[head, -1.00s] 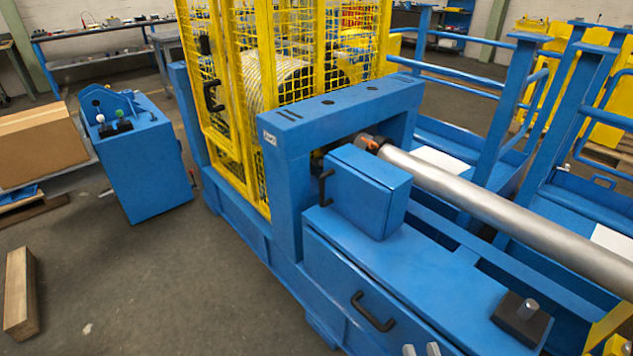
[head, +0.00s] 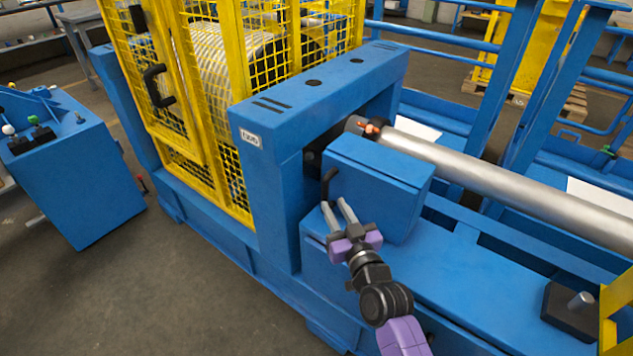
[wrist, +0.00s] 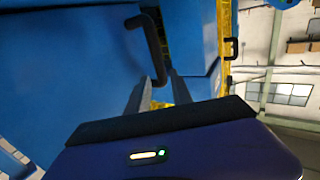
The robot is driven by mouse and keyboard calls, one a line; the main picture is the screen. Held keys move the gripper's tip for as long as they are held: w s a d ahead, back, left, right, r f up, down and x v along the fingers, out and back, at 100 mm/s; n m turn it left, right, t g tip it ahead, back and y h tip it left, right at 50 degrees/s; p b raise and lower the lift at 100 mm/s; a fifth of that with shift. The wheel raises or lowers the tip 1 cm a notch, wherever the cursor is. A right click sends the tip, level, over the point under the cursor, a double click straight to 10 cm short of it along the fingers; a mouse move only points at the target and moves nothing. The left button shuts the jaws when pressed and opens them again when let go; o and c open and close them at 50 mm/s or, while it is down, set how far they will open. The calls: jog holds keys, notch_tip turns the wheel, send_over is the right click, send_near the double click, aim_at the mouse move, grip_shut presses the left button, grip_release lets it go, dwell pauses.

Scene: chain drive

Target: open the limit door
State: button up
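A blue box-shaped cover (head: 378,185) sits beside the frame post, under the near end of the steel bar; I take it for the limit door, though no label shows on it. It looks shut. Its black handle (head: 326,186) is on its left side and also shows in the wrist view (wrist: 151,38). My gripper (head: 337,207) is just in front of and below the handle. Its two fingers are apart. In the wrist view, the handle's lower end appears between the fingertips (wrist: 160,84); whether it touches them I cannot tell.
A yellow mesh cage (head: 215,90) with its own black handle stands behind the blue frame post (head: 275,195). A steel bar (head: 500,170) runs right from the frame. A blue control console (head: 75,180) stands at left. Floor between console and machine is clear.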

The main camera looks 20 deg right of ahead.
aim_at(326, 192)
jog(key=shift+w+a+p, duration=0.15)
jog(key=shift+w+p, duration=0.2)
jog(key=shift+w, duration=3.4)
jog(key=shift+r, duration=0.1)
jog(key=shift+c, duration=0.5)
grip_shut()
